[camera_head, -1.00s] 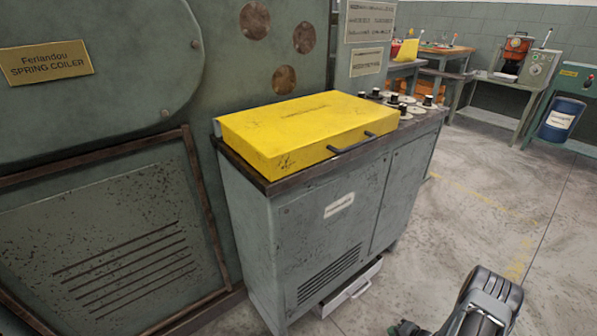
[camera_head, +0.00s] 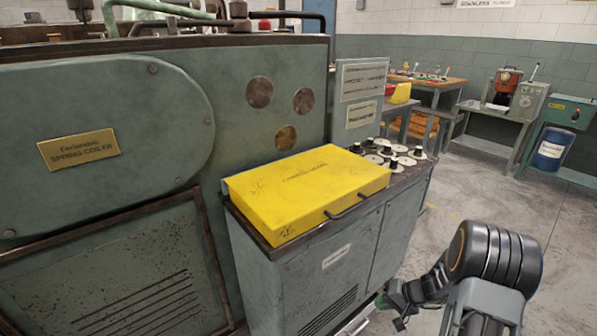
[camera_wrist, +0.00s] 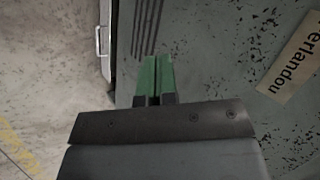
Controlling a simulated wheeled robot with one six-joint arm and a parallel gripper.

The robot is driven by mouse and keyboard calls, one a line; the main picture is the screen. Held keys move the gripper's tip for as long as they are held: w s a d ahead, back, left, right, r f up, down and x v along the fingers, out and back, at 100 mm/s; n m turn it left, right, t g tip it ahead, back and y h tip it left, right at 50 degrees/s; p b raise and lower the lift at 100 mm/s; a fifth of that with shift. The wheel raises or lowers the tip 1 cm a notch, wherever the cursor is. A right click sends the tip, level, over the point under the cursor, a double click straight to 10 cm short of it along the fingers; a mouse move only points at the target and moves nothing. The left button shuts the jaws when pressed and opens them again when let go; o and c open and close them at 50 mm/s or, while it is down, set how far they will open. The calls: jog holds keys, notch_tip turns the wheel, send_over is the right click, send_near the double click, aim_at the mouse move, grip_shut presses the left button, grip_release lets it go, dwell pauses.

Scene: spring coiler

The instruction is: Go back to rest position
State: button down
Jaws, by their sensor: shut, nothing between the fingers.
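My gripper shows in the wrist view with its two green fingers (camera_wrist: 155,80) pressed together and nothing between them. In the head view my gripper (camera_head: 392,306) is small and low at the right front of the grey cabinet (camera_head: 290,285), beside its lower front. My dark arm joint stands in the lower right of that view. I cannot tell from the head view whether the fingers touch the cabinet.
The green spring coiler (camera_head: 95,150) fills the left. Open floor (camera_head: 480,185) lies right.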

jog(key=s+a+r+n+h+p, duration=0.1)
jog(key=s+r+p, duration=0.4)
jog(key=r, duration=0.9)
jog(key=s+a+r+n+h+p, duration=0.2)
jog(key=s+a+r+p, duration=0.3)
jog(key=r, duration=1)
jog(key=s+a+r+n+h+p, duration=0.1)
jog(key=s+a+r+h+p, duration=0.2)
jog(key=r, duration=1.2)
jog(key=s+h+p, duration=0.1)
jog(key=s+p, duration=0.2)
jog(key=p, duration=0.3)
jog(key=shift+r+n, duration=0.25)
jog(key=shift+n, duration=0.15)
